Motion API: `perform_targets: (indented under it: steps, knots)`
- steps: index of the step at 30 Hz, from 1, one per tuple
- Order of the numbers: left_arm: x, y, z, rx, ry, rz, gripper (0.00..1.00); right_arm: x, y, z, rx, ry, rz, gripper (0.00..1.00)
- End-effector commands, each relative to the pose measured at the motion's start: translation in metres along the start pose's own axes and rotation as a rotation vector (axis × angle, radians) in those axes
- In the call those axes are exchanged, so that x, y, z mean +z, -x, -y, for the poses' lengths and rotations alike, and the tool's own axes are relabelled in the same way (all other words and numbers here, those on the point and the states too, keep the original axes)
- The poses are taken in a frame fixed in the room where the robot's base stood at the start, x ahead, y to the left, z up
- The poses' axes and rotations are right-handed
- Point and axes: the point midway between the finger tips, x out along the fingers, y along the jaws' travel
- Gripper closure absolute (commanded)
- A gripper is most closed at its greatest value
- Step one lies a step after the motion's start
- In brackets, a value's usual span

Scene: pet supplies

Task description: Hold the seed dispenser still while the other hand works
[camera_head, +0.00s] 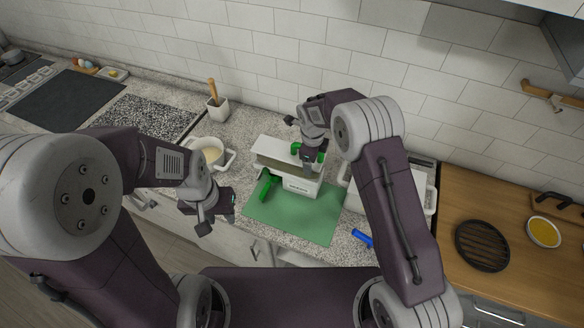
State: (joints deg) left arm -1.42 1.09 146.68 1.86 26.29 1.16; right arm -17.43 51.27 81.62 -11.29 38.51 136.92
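My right gripper (308,167) reaches down over the top of the dispenser, beside the green part. Its fingertips are partly hidden, so its grip and any contact are unclear.
A white pot (222,163) stands left of the dispenser. A utensil holder (217,110) is behind it. A white bin (428,195) is to the right, partly behind my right arm. A blue object (361,238) lies near the front edge. A wooden counter holds a black round rack (482,246).

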Motion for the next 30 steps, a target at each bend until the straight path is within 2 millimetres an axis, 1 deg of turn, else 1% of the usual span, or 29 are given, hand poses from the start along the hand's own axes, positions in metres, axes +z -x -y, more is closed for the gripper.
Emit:
perform_targets:
  steps: [1, 2, 3, 5, 6, 8, 9, 10, 11, 12, 13, 15, 17, 18, 20, 21, 23, 24, 26, 27, 30]
  knots:
    - [0.000, -0.001, 0.000, 0.000, 0.000, 0.000, 0.64, -0.003, -0.006, -0.006, 0.016, 0.000, -0.011, 0.75]
    - [0.000, -0.001, 0.000, 0.000, 0.000, 0.000, 0.69, -0.003, -0.006, -0.006, 0.017, 0.000, -0.011, 0.75]
    - [0.000, -0.001, 0.000, 0.000, -0.004, -0.002, 0.80, -0.003, -0.006, -0.006, 0.017, 0.000, -0.011, 0.75]
    - [-0.008, -0.001, 0.001, -0.003, -0.021, -0.034, 0.97, -0.003, -0.006, -0.006, 0.017, 0.000, -0.012, 0.75]
    - [-0.019, 0.000, 0.004, -0.017, -0.065, -0.079, 1.00, -0.003, -0.006, -0.006, 0.017, 0.000, -0.012, 0.75]
    - [-0.049, 0.006, 0.009, -0.056, -0.182, -0.183, 1.00, -0.003, -0.006, -0.006, 0.017, 0.000, -0.012, 0.75]
    - [-0.074, 0.014, 0.011, -0.087, -0.286, -0.269, 1.00, -0.003, -0.006, -0.007, 0.017, 0.000, -0.012, 0.75]
    - [-0.095, 0.020, 0.010, -0.112, -0.376, -0.334, 1.00, -0.003, -0.006, -0.007, 0.017, 0.000, -0.012, 0.75]
    - [-0.115, 0.026, 0.008, -0.134, -0.469, -0.395, 1.00, -0.003, -0.006, -0.007, 0.017, 0.000, -0.012, 0.75]
    - [-0.140, 0.033, 0.003, -0.160, -0.599, -0.472, 1.00, -0.003, -0.006, -0.007, 0.018, 0.000, -0.012, 0.75]
    - [-0.157, 0.037, -0.002, -0.176, -0.694, -0.521, 1.00, -0.003, -0.006, -0.007, 0.018, 0.000, -0.012, 0.75]
    - [-0.189, 0.043, -0.016, -0.198, -0.914, -0.621, 1.00, -0.003, -0.006, -0.007, 0.018, 0.000, -0.012, 0.75]
    - [-0.207, 0.043, -0.030, -0.196, -1.098, -0.688, 1.00, -0.003, -0.006, -0.007, 0.018, 0.000, -0.012, 0.75]
    - [-0.215, 0.040, -0.039, -0.185, -1.220, -0.722, 1.00, -0.003, -0.006, -0.007, 0.018, 0.000, -0.012, 0.75]
    - [-0.220, 0.030, -0.051, -0.151, -1.397, -0.757, 1.00, -0.003, -0.006, -0.007, 0.017, 0.000, -0.012, 0.75]
    - [-0.219, 0.021, -0.056, -0.117, -1.507, -0.771, 1.00, -0.003, -0.006, -0.007, 0.017, 0.000, -0.012, 0.75]
    - [-0.211, 0.002, -0.059, -0.051, -1.655, -0.776, 1.00, -0.004, -0.006, -0.006, 0.017, 0.000, -0.012, 0.75]
    - [-0.204, -0.012, -0.057, -0.002, -1.736, -0.771, 1.00, -0.004, -0.006, -0.006, 0.017, 0.000, -0.012, 0.75]
    - [-0.190, -0.036, -0.048, 0.075, -1.828, -0.745, 1.00, -0.004, -0.006, -0.006, 0.017, 0.001, -0.012, 0.75]
    - [-0.181, -0.052, -0.038, 0.113, -1.856, -0.721, 1.00, -0.004, -0.006, -0.006, 0.017, 0.001, -0.013, 0.75]
    - [-0.170, -0.081, -0.016, 0.159, -1.831, -0.674, 1.00, -0.004, -0.006, -0.006, 0.017, 0.001, -0.012, 0.75]
